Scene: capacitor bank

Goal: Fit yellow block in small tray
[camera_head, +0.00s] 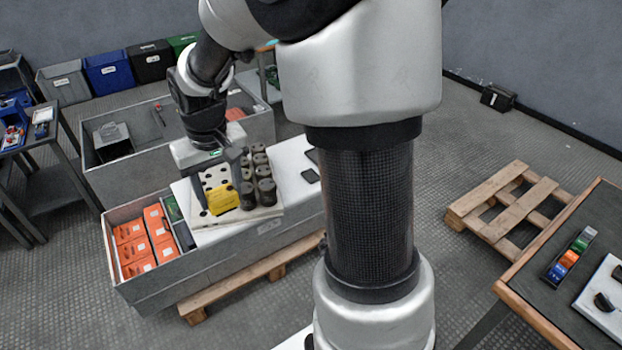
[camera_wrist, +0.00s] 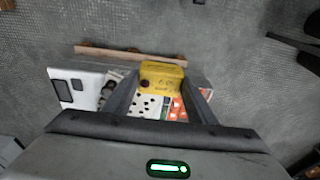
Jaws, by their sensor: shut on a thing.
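A yellow block (camera_head: 224,198) is between the two fingers of my gripper (camera_head: 222,188), which is shut on it. In the wrist view the yellow block (camera_wrist: 164,76) sits at the fingertips of my gripper (camera_wrist: 160,84), with a dark round spot at its left end. Below it is a pale board with dark holes (camera_head: 268,213), also in the wrist view (camera_wrist: 150,106). Several dark cylinders (camera_head: 262,172) stand on the board's right side. I cannot tell whether the block touches the board, nor which item is the small tray.
The board is on a white surface (camera_head: 215,236) over a grey crate (camera_head: 190,273) with orange boxes (camera_head: 130,248). Another grey bin (camera_head: 98,178) stands behind. At right, a dark table (camera_head: 535,290) carries a narrow holder with coloured blocks (camera_head: 570,257). A pallet (camera_head: 510,207) lies on open floor.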

